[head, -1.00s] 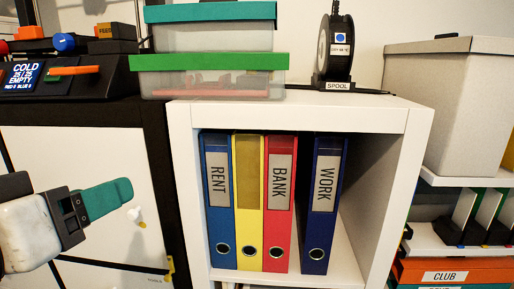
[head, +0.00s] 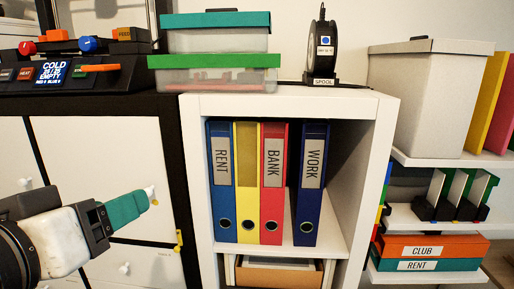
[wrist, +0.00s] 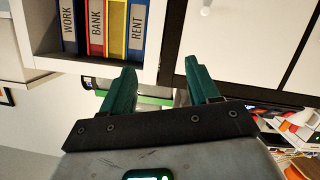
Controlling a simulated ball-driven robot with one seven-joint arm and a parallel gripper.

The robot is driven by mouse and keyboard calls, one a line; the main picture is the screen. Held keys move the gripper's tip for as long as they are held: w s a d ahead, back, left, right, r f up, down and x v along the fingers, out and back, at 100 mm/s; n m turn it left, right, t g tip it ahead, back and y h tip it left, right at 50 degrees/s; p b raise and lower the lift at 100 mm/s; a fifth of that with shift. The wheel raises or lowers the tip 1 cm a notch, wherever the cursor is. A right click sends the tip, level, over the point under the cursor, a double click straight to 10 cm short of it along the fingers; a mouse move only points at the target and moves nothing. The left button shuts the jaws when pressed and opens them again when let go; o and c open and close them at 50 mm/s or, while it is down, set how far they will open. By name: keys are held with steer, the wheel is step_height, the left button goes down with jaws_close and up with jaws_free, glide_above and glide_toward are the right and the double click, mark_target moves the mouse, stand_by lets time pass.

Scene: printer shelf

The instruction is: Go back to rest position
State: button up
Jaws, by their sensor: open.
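My gripper (head: 148,200) has teal fingers and is at the lower left of the head view, in front of the white cabinet doors. In the wrist view my gripper (wrist: 165,82) shows two teal fingers spread apart with nothing between them. The white shelf cube (head: 381,110) with binders stands to the right of my gripper, apart from it. It holds a blue RENT binder (head: 222,205), a yellow binder (head: 246,205), a red BANK binder (head: 271,210) and a dark blue WORK binder (head: 308,210), all upright.
The white cabinet (head: 90,150) with round knobs is close behind my gripper. A printer panel (head: 90,75), clear boxes with teal and green lids (head: 215,62) and a spool (head: 322,50) stand on top. Side shelves (head: 440,160) hold a grey box and stacked boxes.

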steer(key=w+d+f+g+h, duration=0.1)
steer(key=w+d+f+g, duration=0.15)
steer(key=d+f, duration=0.45)
steer(key=w+d+f+g, duration=0.1)
steer(key=w+d+f, duration=0.3)
steer(key=f, duration=0.5)
steer(key=s+d+f+g, duration=0.2)
steer(key=d+f+g, duration=0.1)
steer(key=d+f, duration=1.3)
steer(key=s+d+f+g, duration=0.3)
steer(key=s+d+f, duration=0.3)
steer(key=d+f, duration=0.25)
steer(key=s+d+f+m+g+y, duration=0.1)
steer(key=s+d+f, duration=0.2)
steer(key=s, duration=0.4)
steer(key=s+d+f+m+g+y, duration=0.1)
steer(key=s+d+f+g, duration=0.1)
steer(key=s, duration=0.5)
steer(key=s+d+f+g+b, duration=0.1)
steer(key=s+d+f, duration=0.3)
steer(key=s, duration=0.3)
steer(key=shift+d+f+m+y, duration=0.2)
steer(key=shift+d+m+y, duration=0.05)
steer(key=shift+m+y, duration=0.15)
